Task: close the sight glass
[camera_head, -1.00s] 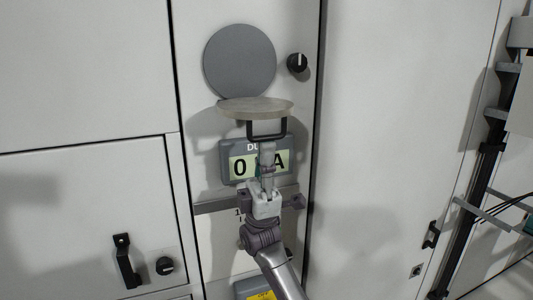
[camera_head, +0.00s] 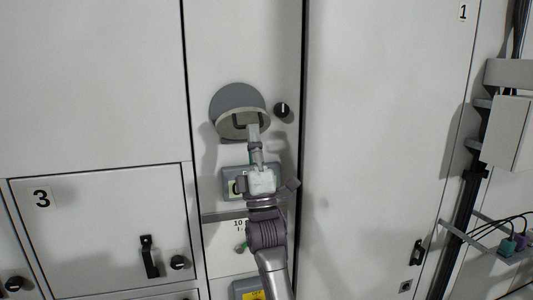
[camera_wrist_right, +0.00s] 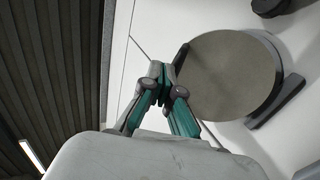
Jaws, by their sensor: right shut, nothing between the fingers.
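The sight glass is a dark grey disc (camera_head: 232,97) on the narrow grey panel. Its round beige cover (camera_head: 227,121) with a black handle (camera_head: 236,118) is tilted up in front of the disc's lower part, leaving the disc's upper part showing. My right gripper (camera_head: 252,131) is shut and empty, its tips at the cover's lower right; I cannot tell whether they touch it. In the right wrist view the cover (camera_wrist_right: 225,75) is to the right of the closed fingertips (camera_wrist_right: 160,75). My left gripper is not in view.
A black knob (camera_head: 282,110) sits right of the disc. A display (camera_head: 228,183) below is mostly hidden by my right arm. A door numbered 3 (camera_head: 95,230) with a black handle (camera_head: 149,257) is at left. A large plain door (camera_head: 380,130) is at right.

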